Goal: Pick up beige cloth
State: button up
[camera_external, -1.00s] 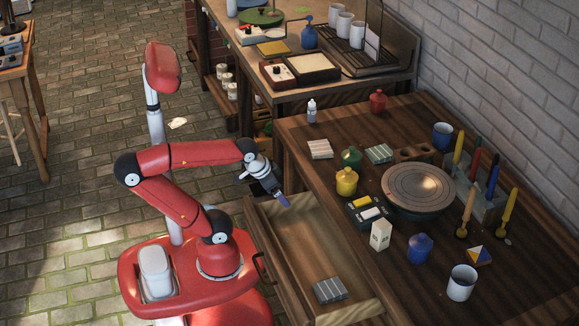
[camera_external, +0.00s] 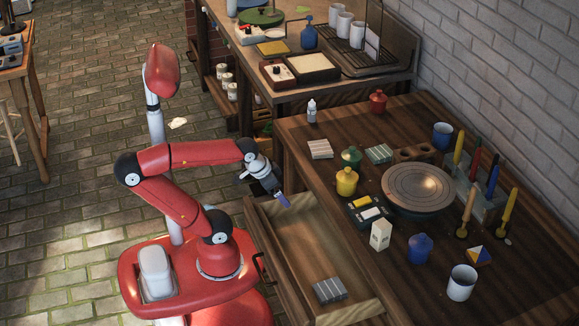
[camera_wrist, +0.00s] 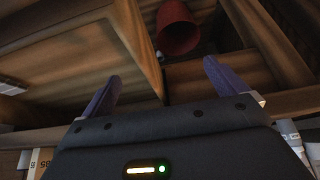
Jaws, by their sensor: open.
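A folded pale beige striped cloth (camera_external: 319,148) lies flat on the wooden table, near its left edge, in the external view. My gripper (camera_external: 283,200) is above the far end of the open drawer, in front of and to the left of the cloth, well apart from it. In the wrist view my gripper (camera_wrist: 161,82) shows two purple fingers spread wide with nothing between them. The cloth does not show in the wrist view.
The open drawer (camera_external: 300,235) holds a grey striped folded cloth (camera_external: 329,290). A green jar (camera_external: 351,157), a yellow jar (camera_external: 346,181) and a grey-green striped cloth (camera_external: 379,153) stand or lie right of the beige cloth. The wrist view shows a red container (camera_wrist: 177,28).

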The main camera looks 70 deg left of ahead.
jog(key=shift+o, duration=0.3)
dwell(0.4)
notch_tip(320, 180, up, 19)
jog(key=m+g+b, duration=0.1)
jog(key=m+b, duration=0.1)
jog(key=b, duration=0.3)
send_over(321, 147)
jog(key=s, duration=0.3)
jog(key=shift+h, duration=0.4)
notch_tip(321, 147, down, 4)
jog(key=shift+s, duration=0.1)
jog(key=x, duration=0.7)
jog(key=shift+s+a+f+b, duration=0.2)
jog(key=shift+a+f+b, duration=0.2)
jog(key=c, duration=1)
jog(key=shift+r, duration=0.15)
